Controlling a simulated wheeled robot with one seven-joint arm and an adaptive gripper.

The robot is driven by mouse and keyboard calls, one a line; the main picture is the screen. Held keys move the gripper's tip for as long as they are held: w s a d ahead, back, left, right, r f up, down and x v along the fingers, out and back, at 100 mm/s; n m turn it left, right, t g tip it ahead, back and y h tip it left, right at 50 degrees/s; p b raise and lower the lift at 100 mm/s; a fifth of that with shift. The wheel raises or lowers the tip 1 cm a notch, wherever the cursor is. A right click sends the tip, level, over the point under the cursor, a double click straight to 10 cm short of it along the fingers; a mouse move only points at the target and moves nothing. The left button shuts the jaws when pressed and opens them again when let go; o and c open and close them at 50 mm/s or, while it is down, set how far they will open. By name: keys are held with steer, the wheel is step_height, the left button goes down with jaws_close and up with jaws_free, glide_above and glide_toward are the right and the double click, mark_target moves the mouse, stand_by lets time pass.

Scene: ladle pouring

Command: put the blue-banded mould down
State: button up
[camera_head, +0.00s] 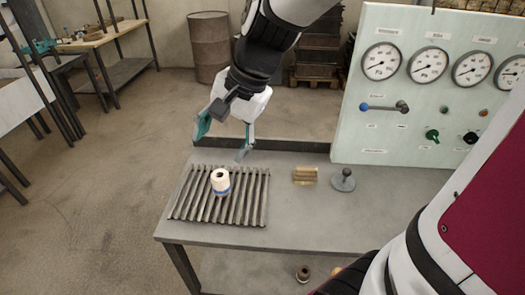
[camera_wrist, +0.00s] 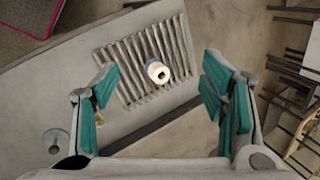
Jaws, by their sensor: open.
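The blue-banded mould (camera_head: 220,181) is a small cream cylinder with a dark hole in its top and a blue band low on its side. It stands upright on the slatted rack (camera_head: 257,214) at the left of the grey table. In the wrist view the mould (camera_wrist: 157,71) shows between and beyond the fingers, on the rack (camera_wrist: 111,54). My gripper (camera_head: 221,138) is open and empty, with teal pads, above and behind the mould and apart from it. In the wrist view its fingers (camera_wrist: 163,98) are wide apart.
A pale gauge panel (camera_head: 400,110) with dials and knobs stands at the table's back right. A small brass-coloured block (camera_head: 305,175) and a grey knobbed piece (camera_head: 343,180) are on the table right of the rack. The table's front middle (camera_head: 320,225) is clear.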

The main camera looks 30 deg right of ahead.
steer(key=s+d+r+n+t+h, duration=0.1)
steer(key=s+d+r+n+h, duration=0.1)
steer(key=s+n, duration=0.8)
steer(key=shift+s+d+r+n+t+h, duration=0.2)
steer(key=shift+s+r+n+t+h, duration=0.3)
steer(key=shift+s+r, duration=1.3)
steer(key=shift+s+f, duration=0.6)
